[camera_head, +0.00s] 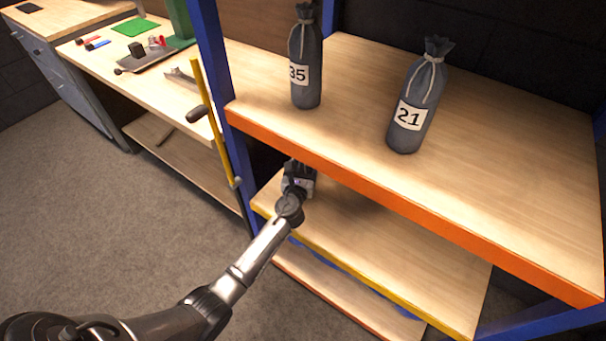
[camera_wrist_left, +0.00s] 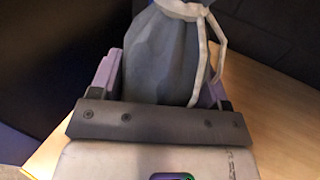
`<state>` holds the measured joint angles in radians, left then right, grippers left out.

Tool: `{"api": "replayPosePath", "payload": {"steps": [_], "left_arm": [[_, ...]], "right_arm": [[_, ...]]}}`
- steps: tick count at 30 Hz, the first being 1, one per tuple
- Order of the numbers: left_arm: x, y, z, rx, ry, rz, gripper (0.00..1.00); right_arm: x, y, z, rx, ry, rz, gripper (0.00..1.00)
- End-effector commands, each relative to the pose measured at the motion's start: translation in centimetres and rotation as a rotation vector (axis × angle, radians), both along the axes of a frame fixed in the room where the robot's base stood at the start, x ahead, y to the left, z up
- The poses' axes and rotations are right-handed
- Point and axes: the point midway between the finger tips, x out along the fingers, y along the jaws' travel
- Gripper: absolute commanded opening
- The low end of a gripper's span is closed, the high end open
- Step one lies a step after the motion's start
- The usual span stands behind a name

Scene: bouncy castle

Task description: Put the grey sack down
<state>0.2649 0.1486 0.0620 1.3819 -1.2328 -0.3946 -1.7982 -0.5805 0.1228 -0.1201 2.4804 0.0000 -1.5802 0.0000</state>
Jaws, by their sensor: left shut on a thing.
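A grey sack (camera_wrist_left: 165,62) with a pale drawstring fills the upper middle of the left wrist view. It sits between the fingers of my left gripper (camera_wrist_left: 160,85), which is shut on it. In the head view my left gripper (camera_head: 298,178) reaches into the gap under the orange-edged upper shelf, above the left part of the yellow-edged shelf (camera_head: 390,255). The held sack is mostly hidden there by the upper shelf and the gripper. I cannot tell whether its base touches the yellow-edged shelf. My right gripper is not in view.
The upper shelf (camera_head: 500,140) bears a grey sack labelled 35 (camera_head: 306,50) and one labelled 21 (camera_head: 425,90). A blue post (camera_head: 218,75) and a yellow bar (camera_head: 212,125) stand left of my gripper. The yellow-edged shelf's visible right part is bare. A workbench (camera_head: 100,60) stands left.

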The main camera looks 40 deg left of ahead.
Motion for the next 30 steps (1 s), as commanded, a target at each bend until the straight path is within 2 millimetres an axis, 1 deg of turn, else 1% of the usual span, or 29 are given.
{"api": "replayPosePath", "payload": {"steps": [1, 3, 11, 17, 18, 25, 30], "left_arm": [[0.07, -0.02, -0.88, 0.000, -0.004, 0.000, 0.21], [0.07, -0.02, -1.15, 0.000, -0.003, 0.000, 0.21], [0.06, 0.01, -0.97, 0.001, -0.004, 0.000, 0.21], [0.06, 0.02, -1.54, 0.001, -0.003, 0.000, 0.21], [0.01, 0.00, -1.59, 0.000, 0.000, 0.000, 0.72], [0.00, -0.01, -1.59, 0.000, 0.000, 0.000, 0.95], [0.00, -0.01, -1.58, 0.000, 0.000, 0.000, 0.95]], "right_arm": [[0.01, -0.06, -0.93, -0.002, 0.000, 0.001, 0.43], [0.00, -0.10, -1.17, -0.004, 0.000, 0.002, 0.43], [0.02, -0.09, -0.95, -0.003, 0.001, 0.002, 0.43], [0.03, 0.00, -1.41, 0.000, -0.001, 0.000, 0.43], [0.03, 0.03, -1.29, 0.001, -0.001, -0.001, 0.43], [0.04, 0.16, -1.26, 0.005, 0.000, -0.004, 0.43], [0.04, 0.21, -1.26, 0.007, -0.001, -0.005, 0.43]]}}
